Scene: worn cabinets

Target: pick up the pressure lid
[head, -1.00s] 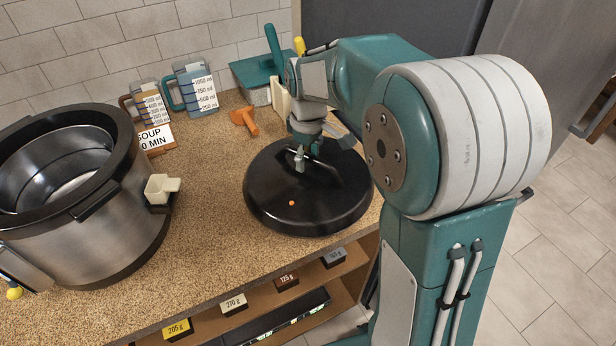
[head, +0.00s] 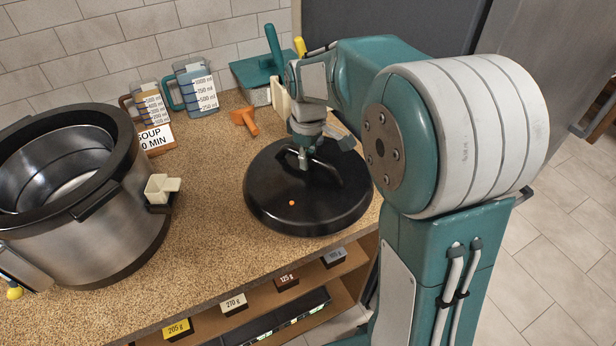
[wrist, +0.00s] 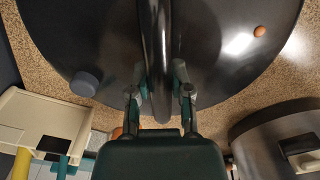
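The pressure lid (head: 300,205) is a round black disc lying flat on the speckled countertop, with a raised bar handle (head: 328,171) across its top and a small orange dot near its front. In the wrist view the lid (wrist: 215,85) fills the upper part, and its handle (wrist: 158,45) runs lengthwise. My gripper (head: 306,158) is at the handle, pointing down. In the wrist view my gripper (wrist: 160,88) is open, with one finger on each side of the handle's near end. Whether the fingers touch the handle is hard to tell.
A large steel pot (head: 95,225) with a black rim stands left of the lid. Behind are two measuring jugs (head: 196,92), a soup sign (head: 157,138), an orange tool (head: 244,120) and a teal-handled item (head: 258,70). A shelf with weight labels (head: 234,303) lies below the counter.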

